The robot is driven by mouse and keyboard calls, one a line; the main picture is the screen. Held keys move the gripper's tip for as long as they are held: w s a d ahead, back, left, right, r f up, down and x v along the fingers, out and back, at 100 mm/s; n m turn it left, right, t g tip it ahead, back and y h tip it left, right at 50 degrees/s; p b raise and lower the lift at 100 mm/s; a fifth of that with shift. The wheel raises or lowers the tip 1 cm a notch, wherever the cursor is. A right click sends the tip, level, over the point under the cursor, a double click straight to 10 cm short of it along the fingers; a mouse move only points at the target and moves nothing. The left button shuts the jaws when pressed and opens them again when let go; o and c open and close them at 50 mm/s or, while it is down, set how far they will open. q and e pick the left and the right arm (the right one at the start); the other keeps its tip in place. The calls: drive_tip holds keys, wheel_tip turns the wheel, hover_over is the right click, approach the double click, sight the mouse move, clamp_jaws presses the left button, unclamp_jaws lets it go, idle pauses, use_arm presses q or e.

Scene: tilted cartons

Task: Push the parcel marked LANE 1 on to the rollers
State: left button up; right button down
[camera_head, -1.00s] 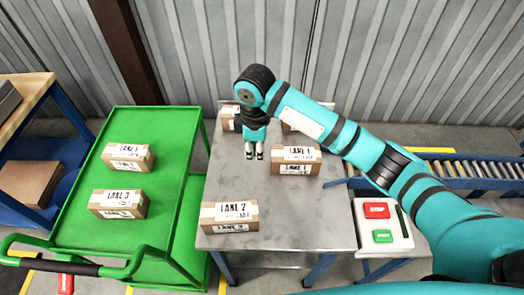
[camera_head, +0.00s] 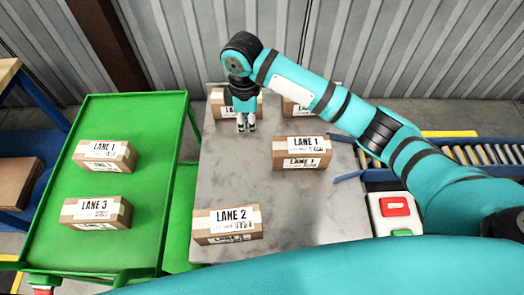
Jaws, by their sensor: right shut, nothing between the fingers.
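A brown parcel marked LANE 1 (camera_head: 300,163) lies on the grey metal table (camera_head: 300,212), near its right edge. The rollers (camera_head: 492,156) run off to the right beyond that edge. My right gripper (camera_head: 246,128) points down with its fingers shut and empty. It is to the left of the LANE 1 parcel and a little further back, with a gap between them. Its height above the table is hard to tell. My left gripper is out of view.
A LANE 2 parcel (camera_head: 228,226) lies at the table's front left. Two more cartons stand at the back, one partly behind my gripper (camera_head: 221,104). The green cart (camera_head: 110,232) carries another LANE 1 parcel (camera_head: 104,156) and a LANE 3 parcel (camera_head: 96,212). A button box (camera_head: 383,221) stands front right.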

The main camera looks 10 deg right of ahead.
wheel_tip(320, 180, down, 13)
drive_tip(key=shift+w+r, duration=0.1)
drive_tip(key=d+p, duration=0.2)
drive_tip(key=d, duration=0.1)
drive_tip(key=shift+s+d+r, duration=0.15)
drive_tip(key=shift+s+d, duration=0.1)
drive_tip(key=shift+s, duration=0.1)
drive_tip(key=shift+d, duration=0.3)
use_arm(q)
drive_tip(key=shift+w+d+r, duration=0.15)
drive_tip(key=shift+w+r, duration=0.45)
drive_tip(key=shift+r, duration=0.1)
use_arm(e)
drive_tip(key=shift+a, duration=0.1)
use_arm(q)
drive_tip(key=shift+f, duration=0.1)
